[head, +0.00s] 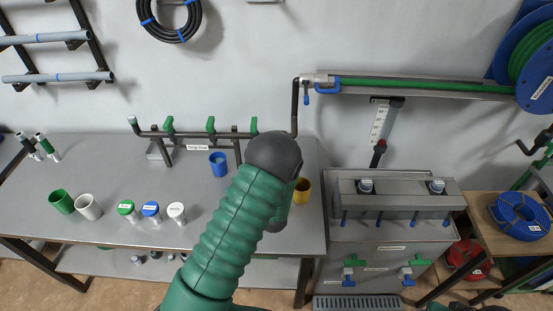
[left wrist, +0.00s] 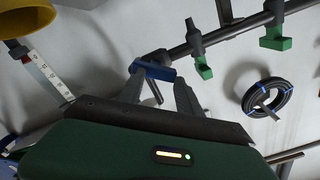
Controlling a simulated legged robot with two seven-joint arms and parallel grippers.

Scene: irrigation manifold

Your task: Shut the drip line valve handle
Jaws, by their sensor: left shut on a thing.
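The dark manifold pipe (head: 190,134) runs along the wall above the left bench. Several green valve handles stand on it, one of them left of my arm (head: 254,124). In the head view, my dark wrist hides the gripper and this handle. My right gripper is not in view.
A yellow cup (head: 303,188) stands close to my left forearm, and a blue cup (head: 218,163) stands left of it. Capped jars (head: 151,210) are on the bench. A grey tank (head: 392,232) stands at right. A black hose coil (head: 168,22) hangs on the wall.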

